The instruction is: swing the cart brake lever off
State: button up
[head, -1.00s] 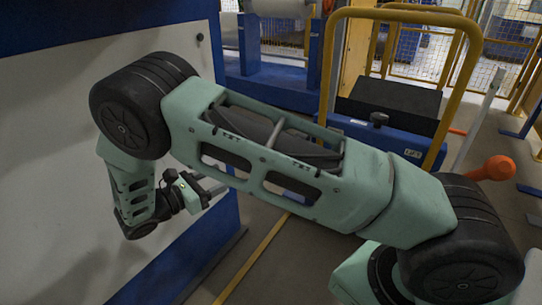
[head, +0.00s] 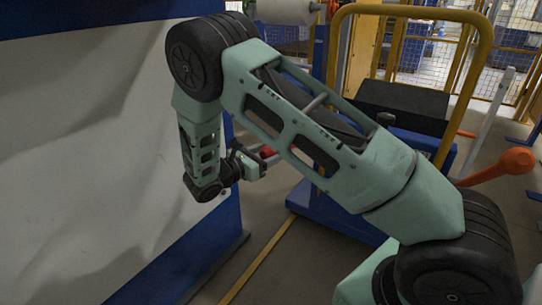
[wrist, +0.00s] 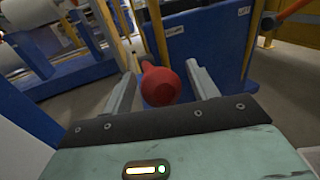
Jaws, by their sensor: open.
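A red ball knob (wrist: 160,86) on a short lever shows in the wrist view, in line with the gap between my fingertips. The lever appears to stand at the blue cart (wrist: 205,45); its lower part is hidden behind the knob. In the head view only a bit of the red knob (head: 267,152) shows beyond my gripper (head: 257,168), partly hidden by my arm. My gripper (wrist: 163,82) is open, with a finger to each side of the knob in the picture. I cannot tell whether either finger touches it.
The cart has a yellow hoop handle (head: 335,60) and a black top (head: 402,105). An orange-ended handle (head: 515,161) sticks out at right. A white and blue panel (head: 90,150) stands close on the left. Yellow mesh fencing (head: 430,45) is behind.

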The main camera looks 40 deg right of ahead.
jog(key=shift+d, duration=0.55)
grip_shut()
jog(key=shift+d+r+p, duration=0.15)
jog(key=shift+r+p, duration=0.5)
jog(key=shift+p, duration=0.25)
jog(key=d+r+y+p, duration=0.1)
jog(key=r+p, duration=0.1)
jog(key=p, duration=0.2)
jog(key=d+r+y+p, duration=0.1)
jog(key=r+p, duration=0.2)
jog(key=p, duration=0.1)
jog(key=w+d+r+n+y+p, duration=0.1)
jog(key=r+p, duration=0.1)
jog(key=p, duration=0.2)
jog(key=shift+w+d+r+y, duration=0.1)
jog(key=shift+d+r+y, duration=0.2)
jog(key=shift+y, duration=0.1)
jog(key=w+d+r+g+y+p, duration=0.1)
jog(key=w+d+r+y+p, duration=0.2)
jog(key=d+r+p, duration=0.2)
jog(key=shift+d+r+n+p, duration=0.3)
jog(key=shift+d+p, duration=1.25)
jog(key=shift+p, duration=1.2)
jog(key=shift+f, duration=0.1)
